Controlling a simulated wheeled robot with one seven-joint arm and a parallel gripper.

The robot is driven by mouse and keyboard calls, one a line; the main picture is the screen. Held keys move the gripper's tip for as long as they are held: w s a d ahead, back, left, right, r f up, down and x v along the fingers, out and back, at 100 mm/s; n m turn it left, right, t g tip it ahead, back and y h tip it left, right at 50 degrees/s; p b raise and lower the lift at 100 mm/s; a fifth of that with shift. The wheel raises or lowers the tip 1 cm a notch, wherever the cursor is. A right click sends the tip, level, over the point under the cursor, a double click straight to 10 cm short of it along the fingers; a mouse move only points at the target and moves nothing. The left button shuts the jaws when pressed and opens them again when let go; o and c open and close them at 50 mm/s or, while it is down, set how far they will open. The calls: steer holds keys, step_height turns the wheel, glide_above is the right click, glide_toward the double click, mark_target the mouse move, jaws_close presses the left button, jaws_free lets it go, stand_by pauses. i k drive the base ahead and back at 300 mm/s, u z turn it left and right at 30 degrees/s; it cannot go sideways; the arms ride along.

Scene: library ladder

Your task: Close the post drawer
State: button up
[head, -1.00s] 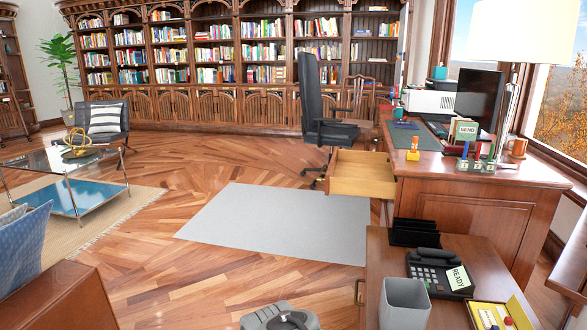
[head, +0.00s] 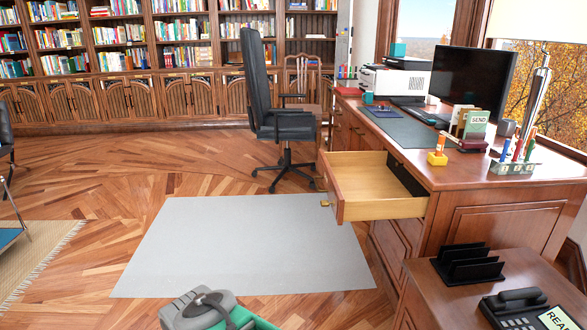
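The open drawer (head: 375,208) juts out to the left from the near end of the wooden desk (head: 505,225). Its reddish wooden front (head: 334,196) has a small brass knob (head: 325,203) and faces left. The pale wooden inside looks empty, with a dark area at its back. I take this to be the post drawer, though no label shows. My gripper is not in view, and nothing is seen touching the drawer.
A grey rug (head: 235,245) lies on open floor left of the drawer. A black office chair (head: 270,115) stands beyond it. At the lower right, a side table (head: 425,275) holds a black letter rack (head: 467,265) and a phone (head: 515,310). Tall bookcases (head: 150,90) line the back wall.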

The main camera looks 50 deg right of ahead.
mark_target(361, 186)
steer(key=i, duration=0.55)
steer(key=z, duration=1)
steer(key=i, duration=0.4)
steer(key=u, duration=0.1)
